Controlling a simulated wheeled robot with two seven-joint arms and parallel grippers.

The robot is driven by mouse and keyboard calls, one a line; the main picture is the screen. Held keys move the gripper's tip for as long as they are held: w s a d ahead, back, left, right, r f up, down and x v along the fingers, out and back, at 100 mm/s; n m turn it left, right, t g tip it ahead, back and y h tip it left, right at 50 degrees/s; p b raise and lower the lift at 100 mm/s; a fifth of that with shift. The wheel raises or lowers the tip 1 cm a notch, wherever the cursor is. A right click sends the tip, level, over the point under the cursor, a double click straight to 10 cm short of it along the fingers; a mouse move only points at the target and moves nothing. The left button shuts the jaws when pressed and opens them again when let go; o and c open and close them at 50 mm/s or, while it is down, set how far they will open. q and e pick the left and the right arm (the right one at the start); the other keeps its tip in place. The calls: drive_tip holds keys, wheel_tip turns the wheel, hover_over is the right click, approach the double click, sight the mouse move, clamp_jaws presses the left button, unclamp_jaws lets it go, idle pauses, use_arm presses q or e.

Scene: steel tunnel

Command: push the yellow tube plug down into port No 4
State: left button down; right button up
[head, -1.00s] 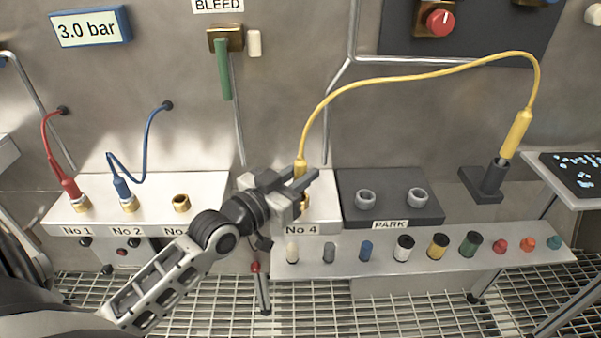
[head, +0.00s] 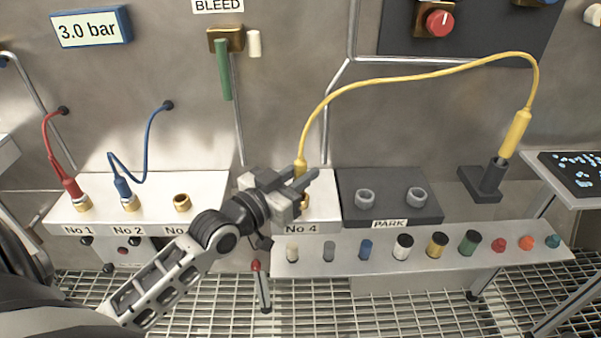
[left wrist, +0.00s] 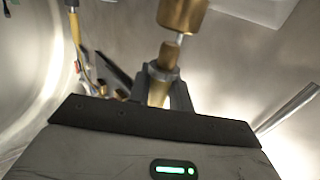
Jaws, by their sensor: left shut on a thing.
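The yellow tube plug (head: 300,167) stands about upright at port No 4, with its yellow tube rising from its top. My left gripper (head: 303,181) is shut on the plug and hides its lower part. The brass port No 4 (head: 306,201) shows partly just below the fingers, above the label "No 4". In the left wrist view, a brass part (left wrist: 160,82) sits between the fingers. Its end is close to a larger brass cylinder (left wrist: 183,14). I cannot tell how deep the plug sits. My right gripper is not in view.
The red plug (head: 72,188) and blue plug (head: 123,188) stand at ports No 1 and No 2. Port No 3 (head: 181,202) is empty. The PARK block (head: 390,209) is to the right. A ledge with several caps (head: 403,247) runs in front. The tube's other end (head: 517,134) is in a dark holder.

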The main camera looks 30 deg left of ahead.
use_arm(q)
drive_tip(key=shift+f+b, duration=0.75)
drive_tip(key=shift+f, duration=0.95)
drive_tip(key=c, duration=1.2)
unclamp_jaws()
drive_tip(key=shift+s+a, duration=0.5)
drive_tip(key=shift+s, duration=2.1)
drive_tip(key=shift+s+a, duration=0.5)
drive_tip(key=shift+s, duration=2.1)
drive_tip(key=shift+s+a, duration=0.5)
drive_tip(key=shift+s, duration=2.1)
